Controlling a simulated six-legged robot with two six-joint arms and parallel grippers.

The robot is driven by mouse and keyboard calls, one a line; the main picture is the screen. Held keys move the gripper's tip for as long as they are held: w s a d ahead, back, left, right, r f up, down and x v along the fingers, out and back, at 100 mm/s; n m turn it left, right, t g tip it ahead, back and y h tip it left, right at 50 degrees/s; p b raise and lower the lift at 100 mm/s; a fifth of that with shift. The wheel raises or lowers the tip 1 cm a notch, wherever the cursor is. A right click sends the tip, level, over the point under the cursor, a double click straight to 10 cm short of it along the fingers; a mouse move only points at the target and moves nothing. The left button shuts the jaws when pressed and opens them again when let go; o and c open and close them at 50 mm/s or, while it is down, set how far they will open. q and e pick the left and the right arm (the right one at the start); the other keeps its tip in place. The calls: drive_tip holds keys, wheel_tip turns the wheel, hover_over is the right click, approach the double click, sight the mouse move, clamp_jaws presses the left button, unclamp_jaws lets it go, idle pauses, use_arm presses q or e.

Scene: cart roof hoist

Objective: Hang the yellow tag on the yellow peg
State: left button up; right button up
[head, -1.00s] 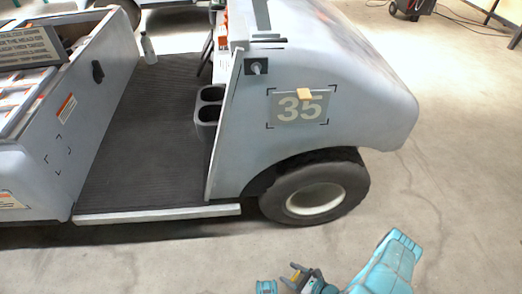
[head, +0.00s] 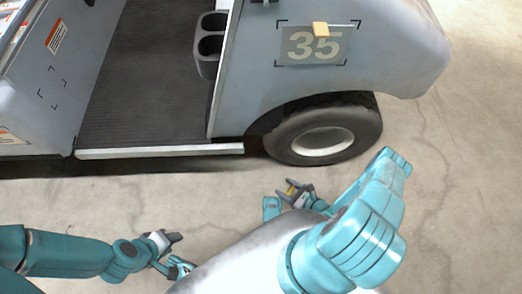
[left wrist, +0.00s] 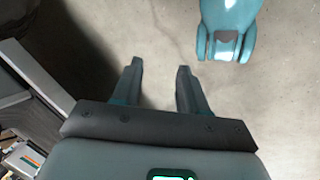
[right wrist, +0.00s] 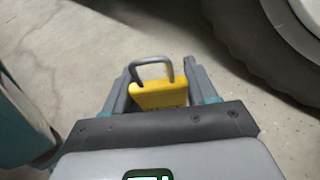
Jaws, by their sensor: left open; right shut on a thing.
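The yellow tag (right wrist: 160,96) is a flat yellow piece with a grey wire loop at its far end. My right gripper (right wrist: 160,72) is shut on it, with the loop sticking out past the fingers. In the head view my right gripper (head: 292,191) is low over the floor, in front of the cart's wheel. A small tan-yellow block (head: 320,28) juts from the cart's side above the number 35; I cannot tell for certain that it is the yellow peg. My left gripper (left wrist: 160,72) is open and empty above bare floor; the head view shows it at lower left (head: 172,238).
The grey cart's side panel (head: 385,45) stands ahead, with a black tyre (head: 365,125) below it. A pale step edge (head: 160,151) and a cup holder (head: 208,45) are to the left. Bare concrete floor (head: 450,220) lies at right and between me and the cart.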

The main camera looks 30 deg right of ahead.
drive_tip(key=w+a, duration=0.1)
drive_tip(key=w, duration=0.3)
drive_tip(key=w+a+b, duration=0.1)
drive_tip(key=w, duration=0.4)
drive_tip(key=w+a+b, duration=0.1)
drive_tip(key=w, duration=0.3)
drive_tip(key=shift+w+a, duration=0.15)
drive_tip(key=shift+w, duration=0.05)
wheel_tip(320, 180, down, 4)
drive_tip(key=shift+r+b, duration=0.25)
drive_tip(key=shift+b, duration=0.9)
drive_tip(key=shift+f, duration=0.15)
drive_tip(key=shift+r, duration=0.2)
drive_tip(key=o, duration=1.1)
drive_tip(key=shift+f, duration=0.15)
use_arm(q)
drive_tip(key=shift+t, duration=0.6)
drive_tip(key=w+f, duration=0.2)
drive_tip(key=w+a+f, duration=0.1)
drive_tip(key=f, duration=0.1)
drive_tip(key=shift+f, duration=0.1)
